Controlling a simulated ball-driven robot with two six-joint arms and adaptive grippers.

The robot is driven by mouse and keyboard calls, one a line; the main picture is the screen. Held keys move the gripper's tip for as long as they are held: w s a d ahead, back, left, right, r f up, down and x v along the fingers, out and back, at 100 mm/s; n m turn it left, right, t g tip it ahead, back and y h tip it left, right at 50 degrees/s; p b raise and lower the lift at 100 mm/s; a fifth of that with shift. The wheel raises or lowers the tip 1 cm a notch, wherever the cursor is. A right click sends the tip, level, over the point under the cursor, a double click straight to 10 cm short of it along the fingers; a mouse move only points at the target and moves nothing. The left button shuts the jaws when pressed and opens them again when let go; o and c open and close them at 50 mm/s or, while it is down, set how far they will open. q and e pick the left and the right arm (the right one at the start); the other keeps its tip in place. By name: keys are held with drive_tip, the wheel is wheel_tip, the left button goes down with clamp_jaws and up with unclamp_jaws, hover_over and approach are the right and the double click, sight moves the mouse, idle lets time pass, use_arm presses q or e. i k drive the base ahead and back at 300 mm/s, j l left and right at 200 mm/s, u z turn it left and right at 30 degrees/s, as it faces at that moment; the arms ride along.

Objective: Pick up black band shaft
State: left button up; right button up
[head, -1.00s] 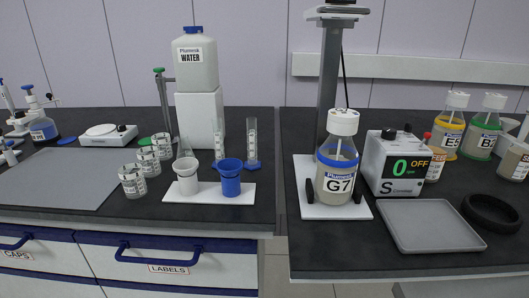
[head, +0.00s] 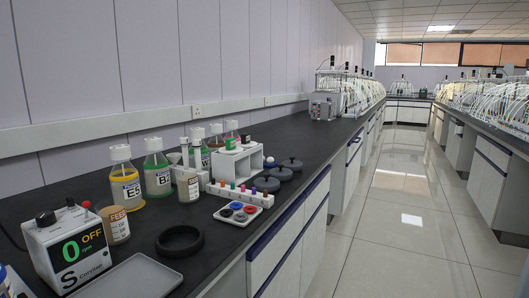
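A white rack (head: 246,198) on the bench, right of centre, holds a row of small upright pieces with coloured tops. I cannot tell which of them, if any, is the black band shaft; they are too small to make out. Several black round discs (head: 279,173) lie behind the rack on its right. A thick black ring (head: 180,241) lies nearer on the bench. Neither of my grippers is in view.
The controller box (head: 71,249) and a grey tray (head: 130,277) are at front left. Bottles E5 (head: 125,188) and B2 (head: 158,177) stand near the wall. A small tray (head: 223,214) holds coloured discs. A white stand (head: 234,165) is behind. The aisle floor (head: 385,230) is clear.

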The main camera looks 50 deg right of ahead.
sight(197, 153)
drive_tip(key=i+l+z, duration=0.1)
drive_tip(key=z, duration=1.15)
drive_tip(key=u, duration=1.25)
drive_tip(key=z, duration=1.25)
drive_tip(key=i+l, duration=0.2)
drive_tip(key=l, duration=0.15)
